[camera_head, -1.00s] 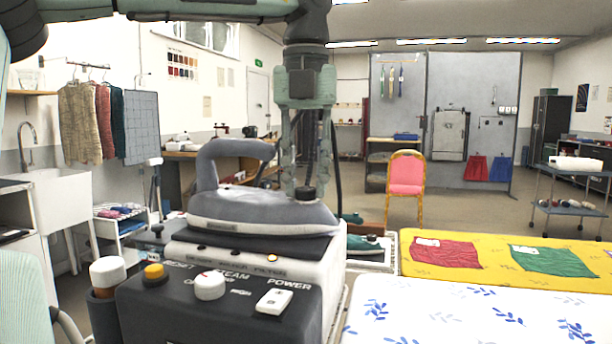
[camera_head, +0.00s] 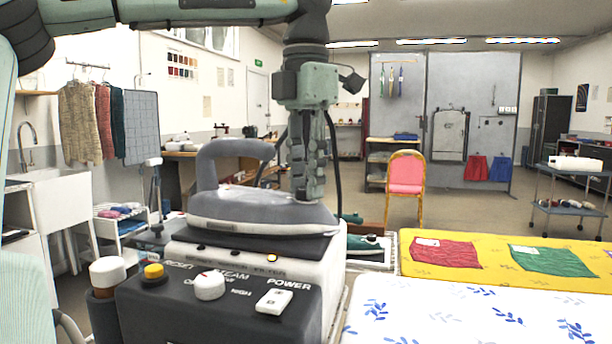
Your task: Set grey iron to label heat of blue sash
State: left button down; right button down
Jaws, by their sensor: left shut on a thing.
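A dark dial sat on the iron's right end and is now hidden behind my left gripper (camera_head: 307,196). This gripper points straight down, its fingers shut on the dial. The dial's setting cannot be read. A blue cloth (camera_head: 501,169) hangs low on the far grey partition; I cannot tell whether it is the blue sash. No heat label is readable. My right gripper is not in view.
The black control panel (camera_head: 215,310) with white knobs is in front. Red cloth (camera_head: 445,253) and green cloth (camera_head: 552,260) lie on the yellow cover at right. A pink chair (camera_head: 406,175) stands beyond.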

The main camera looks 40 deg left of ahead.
aim_at(305, 189)
pick_arm(q)
jog(key=shift+m, duration=1)
jog(key=c, duration=1.5)
grip_release()
notch_tip(305, 189, up, 12)
jog(key=shift+s, duration=0.1)
